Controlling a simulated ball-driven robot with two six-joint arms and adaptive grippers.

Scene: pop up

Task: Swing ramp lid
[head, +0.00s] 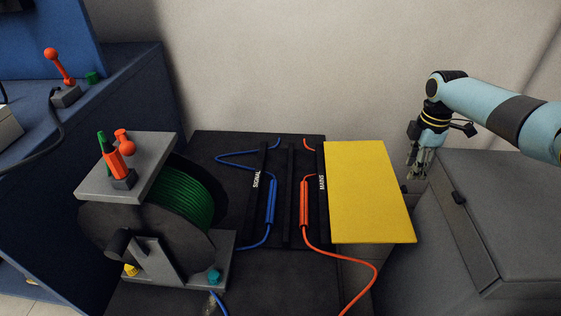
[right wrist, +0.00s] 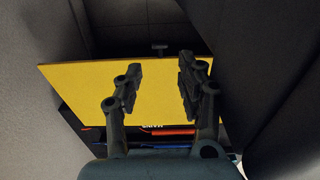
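The yellow lid (head: 368,192) is a flat panel to the right of the black cable ramp (head: 289,195), beside the channel strip marked in white letters. It stands clear of the channels, which show open. I cannot tell its exact tilt. The lid also fills the middle of the right wrist view (right wrist: 155,78). My right gripper (head: 418,170) is just beyond the lid's right edge, pointing down. In the right wrist view its fingers (right wrist: 158,82) are apart with nothing between them, in front of the lid. Whether they touch it I cannot tell. My left gripper is out of view.
A blue cable (head: 271,200) and an orange cable (head: 304,202) lie in the channels. A green cable reel (head: 183,197) stands at left. A grey case (head: 500,210) stands at right, close to my right gripper. A blue cabinet is far left.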

